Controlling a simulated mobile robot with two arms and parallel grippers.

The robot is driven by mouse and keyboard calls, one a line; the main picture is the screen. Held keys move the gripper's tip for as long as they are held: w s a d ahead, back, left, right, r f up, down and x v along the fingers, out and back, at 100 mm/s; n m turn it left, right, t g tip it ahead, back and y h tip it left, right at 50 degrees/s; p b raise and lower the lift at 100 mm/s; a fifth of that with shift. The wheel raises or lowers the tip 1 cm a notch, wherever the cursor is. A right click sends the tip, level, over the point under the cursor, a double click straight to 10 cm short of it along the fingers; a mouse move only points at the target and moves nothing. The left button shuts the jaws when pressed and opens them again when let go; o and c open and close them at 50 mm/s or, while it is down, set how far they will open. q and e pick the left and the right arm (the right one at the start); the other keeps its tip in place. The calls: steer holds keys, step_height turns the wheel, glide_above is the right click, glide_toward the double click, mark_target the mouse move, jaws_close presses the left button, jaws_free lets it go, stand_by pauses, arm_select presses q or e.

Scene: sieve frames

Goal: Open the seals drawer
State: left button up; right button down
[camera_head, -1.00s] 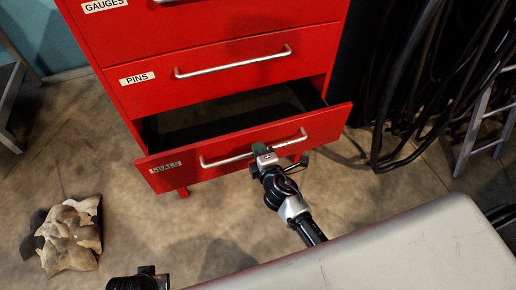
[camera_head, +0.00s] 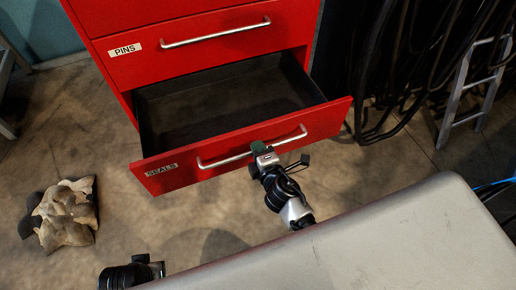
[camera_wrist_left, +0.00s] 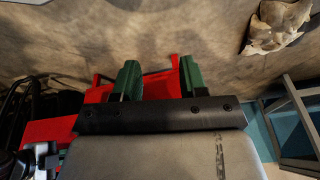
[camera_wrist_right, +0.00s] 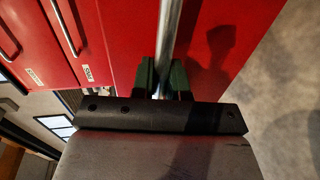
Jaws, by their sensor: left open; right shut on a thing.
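The seals drawer (camera_head: 240,150) is the lowest drawer of the red cabinet in the head view. It stands well out, and its dark, empty-looking inside shows. Its label SEALS (camera_head: 161,170) is at the left of the front. My right gripper (camera_head: 260,148) is shut on the drawer's silver bar handle (camera_head: 228,160), a little right of its middle. In the right wrist view the handle (camera_wrist_right: 168,40) runs between the green fingers (camera_wrist_right: 163,78). My left gripper (camera_wrist_left: 157,78) is open and empty, its fingers wide apart in the left wrist view; in the head view only part of that arm shows.
The pins drawer (camera_head: 215,38) above is shut. A crumpled cloth-like heap (camera_head: 66,215) lies on the floor at left. Dark hanging cables (camera_head: 385,80) and a ladder (camera_head: 468,90) stand at right. The floor in front of the drawer is mostly clear.

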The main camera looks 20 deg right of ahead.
steer(key=c, duration=1.2)
jaws_free()
steer(key=shift+o, duration=0.2)
arm_select(q)
steer(key=shift+r, duration=0.4)
arm_select(e)
steer(key=s+r, duration=0.2)
steer(key=s, duration=0.8)
steer(key=shift+s+d, duration=0.15)
steer(key=shift+s, duration=0.2)
arm_select(q)
steer(key=shift+f, duration=0.1)
